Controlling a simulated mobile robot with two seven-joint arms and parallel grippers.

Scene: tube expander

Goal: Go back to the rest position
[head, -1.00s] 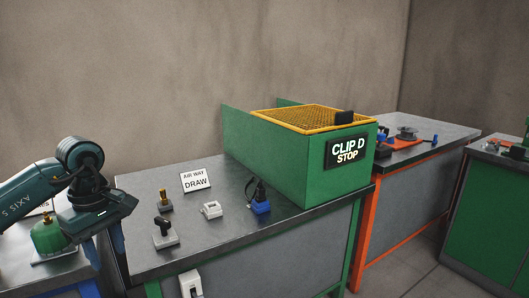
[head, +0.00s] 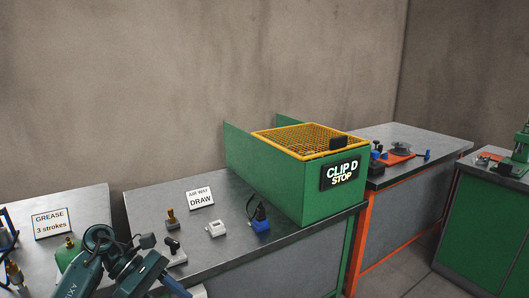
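My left arm comes in at the bottom left of the head view, bent at a dark teal wrist. My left gripper (head: 174,287) is low in the picture, in front of the metal bench (head: 145,213). Its fingers point down and to the right and are partly cut off by the bottom edge, so I cannot tell whether it is open or shut. I see nothing held in it. My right gripper is not in view.
The bench carries a brass-topped piece (head: 171,217), a black-handled piece (head: 173,247), a white block (head: 217,229), a blue-based tool (head: 260,220) and the DRAW sign (head: 200,199). A green box (head: 285,185) with a yellow mesh top stands right. A green bottle (head: 68,252) is behind my arm.

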